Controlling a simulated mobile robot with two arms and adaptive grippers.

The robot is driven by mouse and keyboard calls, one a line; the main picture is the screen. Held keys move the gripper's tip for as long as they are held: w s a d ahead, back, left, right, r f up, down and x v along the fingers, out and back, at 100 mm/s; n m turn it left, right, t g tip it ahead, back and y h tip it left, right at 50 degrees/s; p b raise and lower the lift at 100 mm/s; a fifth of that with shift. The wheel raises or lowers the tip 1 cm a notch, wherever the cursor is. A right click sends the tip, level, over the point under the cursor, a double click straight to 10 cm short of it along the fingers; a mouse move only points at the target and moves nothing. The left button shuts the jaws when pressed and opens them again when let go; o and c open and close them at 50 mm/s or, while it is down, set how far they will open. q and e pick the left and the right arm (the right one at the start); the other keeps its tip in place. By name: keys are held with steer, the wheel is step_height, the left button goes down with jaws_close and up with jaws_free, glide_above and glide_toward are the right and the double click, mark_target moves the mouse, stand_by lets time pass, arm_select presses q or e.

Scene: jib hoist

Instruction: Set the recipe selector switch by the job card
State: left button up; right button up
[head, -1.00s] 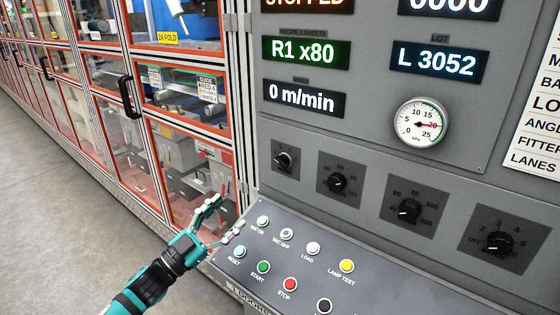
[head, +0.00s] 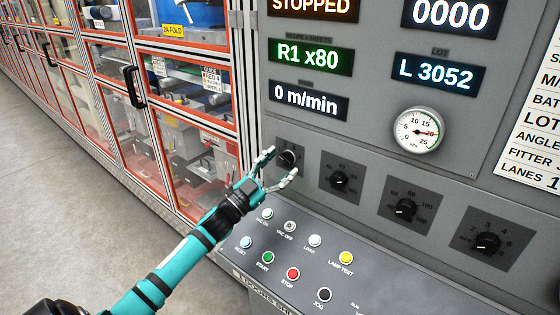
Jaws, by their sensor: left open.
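The grey control panel carries a row of dark rotary knobs. The leftmost knob (head: 287,158) is small, on a dark square plate; my left gripper (head: 280,168) is open in front of it, with fingertips at its left and lower right. I cannot tell whether they touch it. Other knobs sit further right: second (head: 339,180), third (head: 405,208) and fourth (head: 488,241). The green display (head: 311,56) above reads R1 x80. The job card (head: 534,145) at the right edge is cut off, its values mostly out of view. My right gripper is not in view.
A sloped button panel (head: 318,268) with several coloured buttons lies below the knobs. A round gauge (head: 418,131) is above them. Red-framed machine guards (head: 196,160) stand left of the panel. Open grey floor (head: 70,210) lies at the left.

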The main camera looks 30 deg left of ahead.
arm_select(q)
steer(key=shift+w, duration=0.2)
steer(key=shift+c, duration=0.2)
steer(key=shift+c, duration=1)
steer(key=c, duration=0.9)
